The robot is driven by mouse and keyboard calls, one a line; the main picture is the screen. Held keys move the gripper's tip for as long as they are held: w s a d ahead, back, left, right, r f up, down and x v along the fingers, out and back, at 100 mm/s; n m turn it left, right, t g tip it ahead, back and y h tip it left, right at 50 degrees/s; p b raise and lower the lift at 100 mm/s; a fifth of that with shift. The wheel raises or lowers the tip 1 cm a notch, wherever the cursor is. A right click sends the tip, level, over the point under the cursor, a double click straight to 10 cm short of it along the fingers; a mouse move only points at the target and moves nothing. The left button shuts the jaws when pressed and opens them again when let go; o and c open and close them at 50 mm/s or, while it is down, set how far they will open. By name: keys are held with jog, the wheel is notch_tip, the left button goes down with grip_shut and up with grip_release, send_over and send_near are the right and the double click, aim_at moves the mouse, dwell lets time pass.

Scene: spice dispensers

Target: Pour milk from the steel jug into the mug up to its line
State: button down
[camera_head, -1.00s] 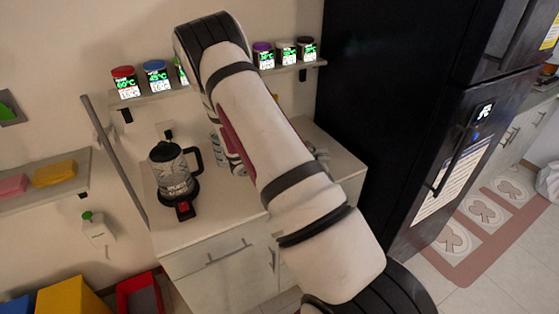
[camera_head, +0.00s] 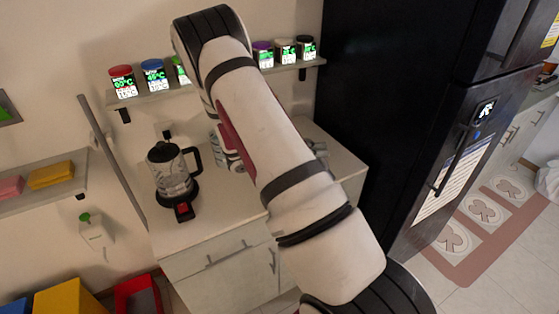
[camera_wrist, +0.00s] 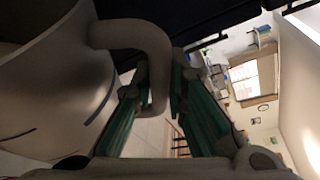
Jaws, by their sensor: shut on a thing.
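A grey metallic vessel, apparently the steel jug (camera_wrist: 50,85), fills the left of the wrist view. Its curved handle (camera_wrist: 148,50) runs down between the two green fingers of my gripper (camera_wrist: 155,105), which is shut on it. Short dark marks and a blue line show on the vessel's side. Its contents are not visible. In the head view my own arm hides the gripper and the jug. I cannot make out the mug for sure in either view.
A glass kettle (camera_head: 172,172) with a black handle stands on the left of the white counter (camera_head: 215,215). Labelled jars, one with a red lid (camera_head: 121,82), line the wall shelf (camera_head: 160,94) behind. A black fridge (camera_head: 400,110) stands to the right. Small grey items are partly hidden beside my arm.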

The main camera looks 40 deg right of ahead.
jog(key=shift+w+r+n+g+b, duration=0.3)
jog(key=shift+w+r+n+b, duration=0.55)
jog(key=shift+w+r, duration=0.3)
dwell(4.0)
jog(key=shift+s, duration=0.1)
